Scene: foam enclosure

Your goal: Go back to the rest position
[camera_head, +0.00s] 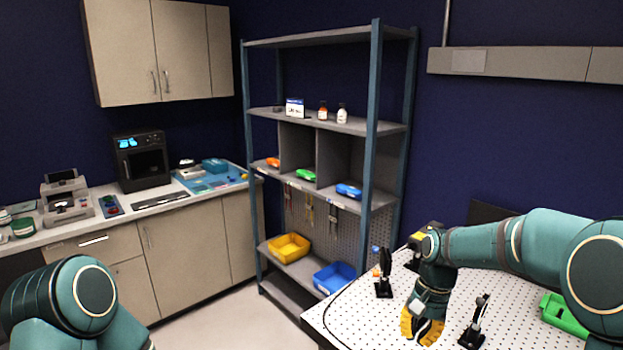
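My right arm reaches in from the right over the white perforated table (345,318). My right gripper (422,328) points down low over the table, with yellow and dark parts at its end. Its fingers are too small and overlapped to tell whether they are open or shut, or whether they hold anything. Only a rounded teal part of my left arm shows at the lower left; my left gripper is out of view.
Black upright holders (383,275) and (474,325) stand close to my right gripper. A green item (563,314) lies under my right forearm. A metal shelf (372,120) with a yellow bin (289,247) and a blue bin (334,277) stands beyond. A counter (150,208) lines the left.

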